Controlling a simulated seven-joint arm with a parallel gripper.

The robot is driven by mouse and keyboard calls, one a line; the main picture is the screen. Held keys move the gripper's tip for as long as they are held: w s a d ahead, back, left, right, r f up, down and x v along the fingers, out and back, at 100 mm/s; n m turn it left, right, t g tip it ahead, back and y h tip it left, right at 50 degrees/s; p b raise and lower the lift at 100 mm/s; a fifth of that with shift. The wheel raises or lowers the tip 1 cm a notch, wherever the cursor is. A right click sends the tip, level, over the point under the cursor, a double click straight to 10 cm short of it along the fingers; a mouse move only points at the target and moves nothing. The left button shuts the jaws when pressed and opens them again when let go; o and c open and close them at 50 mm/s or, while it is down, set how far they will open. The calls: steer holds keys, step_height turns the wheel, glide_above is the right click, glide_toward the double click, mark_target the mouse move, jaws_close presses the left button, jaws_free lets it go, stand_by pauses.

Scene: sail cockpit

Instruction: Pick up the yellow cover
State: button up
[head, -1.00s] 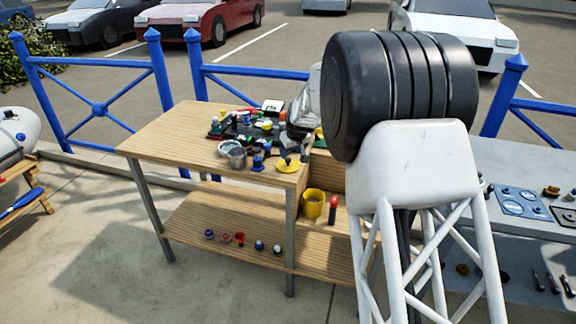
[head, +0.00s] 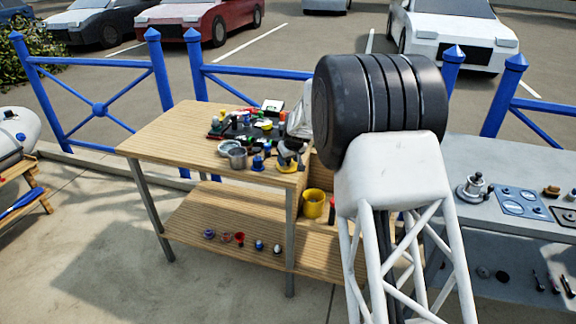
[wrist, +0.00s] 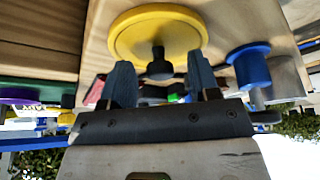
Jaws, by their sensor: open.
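The yellow cover (wrist: 130,37) is a flat round disc with a black knob (wrist: 158,66) standing up from its middle. It lies near the front right corner of the wooden table top. In the head view the cover (head: 288,170) shows as a small yellow patch, partly hidden by my gripper (head: 290,154). In the wrist view my gripper (wrist: 161,75) is open, with one blue-grey finger on each side of the knob's line. The knob shows between the fingertips with gaps on both sides. I cannot tell how far down the fingers reach along it.
A blue spool-like piece (head: 258,163) and grey metal pots (head: 237,158) stand close left of the cover. Dark equipment and small coloured parts (head: 235,128) crowd the table behind. The table's left part is clear.

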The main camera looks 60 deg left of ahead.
steer(key=shift+c, duration=0.2)
steer(key=c, duration=1)
steer(key=shift+o, duration=0.2)
steer(key=shift+r, duration=0.2)
steer(key=shift+r, duration=1.45)
steer(key=shift+d+r, duration=0.15)
steer(key=s+d, duration=0.3)
steer(key=d, duration=0.4)
steer(key=s+d+r, duration=0.1)
steer(key=s+d, duration=0.2)
steer(key=d, duration=0.4)
steer(key=shift+d+r, duration=0.2)
steer(key=shift+d, duration=0.1)
steer(key=shift+w, duration=0.1)
